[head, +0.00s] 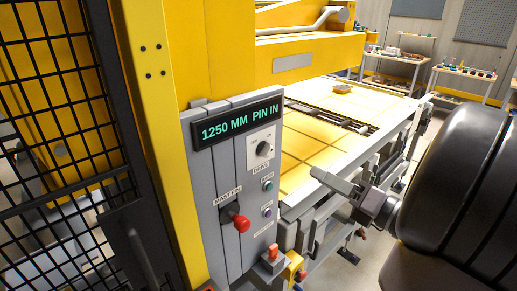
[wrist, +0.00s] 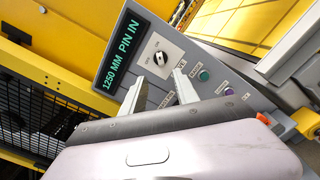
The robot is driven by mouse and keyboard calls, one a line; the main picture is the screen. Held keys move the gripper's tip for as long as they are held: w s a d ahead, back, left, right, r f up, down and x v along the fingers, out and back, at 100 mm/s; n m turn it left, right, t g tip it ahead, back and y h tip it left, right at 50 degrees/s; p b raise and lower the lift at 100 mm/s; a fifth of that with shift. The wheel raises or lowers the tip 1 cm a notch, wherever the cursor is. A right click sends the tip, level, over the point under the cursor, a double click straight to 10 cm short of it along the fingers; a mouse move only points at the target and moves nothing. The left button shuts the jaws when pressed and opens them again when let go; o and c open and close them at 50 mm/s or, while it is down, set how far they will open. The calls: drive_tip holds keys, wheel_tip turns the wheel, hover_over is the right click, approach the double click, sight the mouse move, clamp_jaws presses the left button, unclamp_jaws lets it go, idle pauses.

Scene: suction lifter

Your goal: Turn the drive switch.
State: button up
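The drive switch (head: 262,149) is a small black rotary knob on a white plate, on the grey control panel (head: 229,258) below the display. It also shows in the wrist view (wrist: 161,58), where its pointer angle is too small to read surely. My gripper (head: 321,180) is right of the panel in the head view, apart from the switch. In the wrist view my gripper (wrist: 161,80) has its two fingers spread with nothing between them. The switch appears just beyond the fingertips there and is not touched.
The display (head: 239,125) reads "1250 MM PIN IN". A red mast pin knob (head: 241,223), a green button (head: 268,185) and a purple button (head: 267,212) sit below. A black mesh guard (head: 62,120) stands left. The yellow-topped table (head: 310,145) lies behind my gripper.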

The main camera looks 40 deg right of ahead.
sight(272, 150)
drive_tip(key=w, duration=0.5)
drive_tip(key=w+a, duration=0.1)
drive_tip(key=w, duration=0.4)
drive_tip(key=w+b, duration=0.1)
drive_tip(key=w, duration=0.4)
drive_tip(key=shift+w+a, duration=0.1)
drive_tip(key=shift+a, duration=0.05)
clamp_jaws()
